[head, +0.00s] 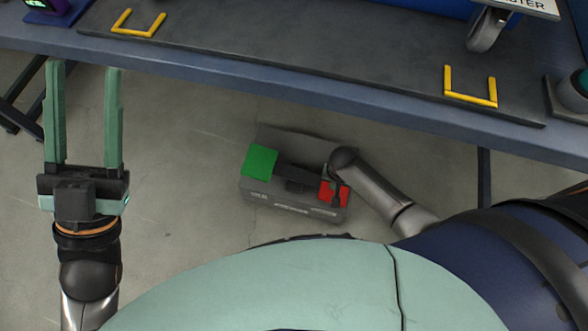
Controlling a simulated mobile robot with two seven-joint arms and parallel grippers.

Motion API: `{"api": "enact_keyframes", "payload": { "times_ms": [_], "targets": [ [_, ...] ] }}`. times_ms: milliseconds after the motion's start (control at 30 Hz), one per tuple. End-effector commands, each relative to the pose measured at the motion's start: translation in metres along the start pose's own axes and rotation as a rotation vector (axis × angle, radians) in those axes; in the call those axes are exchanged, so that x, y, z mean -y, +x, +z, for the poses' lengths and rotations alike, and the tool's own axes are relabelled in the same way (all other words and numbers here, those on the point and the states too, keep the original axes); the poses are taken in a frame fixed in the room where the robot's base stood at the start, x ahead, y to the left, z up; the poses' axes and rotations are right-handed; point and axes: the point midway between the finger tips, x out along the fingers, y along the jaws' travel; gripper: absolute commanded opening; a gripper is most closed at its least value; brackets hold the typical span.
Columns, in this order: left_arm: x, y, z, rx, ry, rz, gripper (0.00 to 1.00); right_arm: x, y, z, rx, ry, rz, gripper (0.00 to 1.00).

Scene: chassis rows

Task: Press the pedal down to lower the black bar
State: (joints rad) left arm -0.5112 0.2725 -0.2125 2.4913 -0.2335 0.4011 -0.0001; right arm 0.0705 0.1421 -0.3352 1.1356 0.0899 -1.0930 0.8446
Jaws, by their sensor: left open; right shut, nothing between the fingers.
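The pedal unit (290,207) is a dark grey box on the floor under the bench's front edge. It has a green pad (259,162) on its left and a red pad (327,191) on its right. My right gripper (337,196) is shut and empty, pointing down over the red pad and partly covering it. I cannot tell whether it touches the pad or how far the pad is pressed. My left gripper (84,112) is open and empty, fingers pointing up the picture, left of the pedal unit. I cannot clearly identify the black bar in this view.
A blue-edged bench (240,78) with a dark mat crosses the top. A round teal button (574,90) is at right. Floor left of the pedal unit is clear.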

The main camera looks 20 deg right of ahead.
Motion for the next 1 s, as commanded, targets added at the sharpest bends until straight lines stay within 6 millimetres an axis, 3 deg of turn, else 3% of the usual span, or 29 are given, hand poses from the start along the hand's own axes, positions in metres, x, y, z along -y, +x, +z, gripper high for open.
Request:
{"api": "enact_keyframes", "payload": {
  "times_ms": [600,1000],
  "targets": [
    [-0.002,-0.015,0.071,0.327,-0.082,-0.023,0.5,0.0,-0.018,0.004,0.001,0.001,0.001,0.0],
    [-0.004,-0.019,0.08,0.363,-0.092,-0.025,0.5,0.0,-0.018,0.005,0.001,0.0,0.0,0.0]
  ]
}}
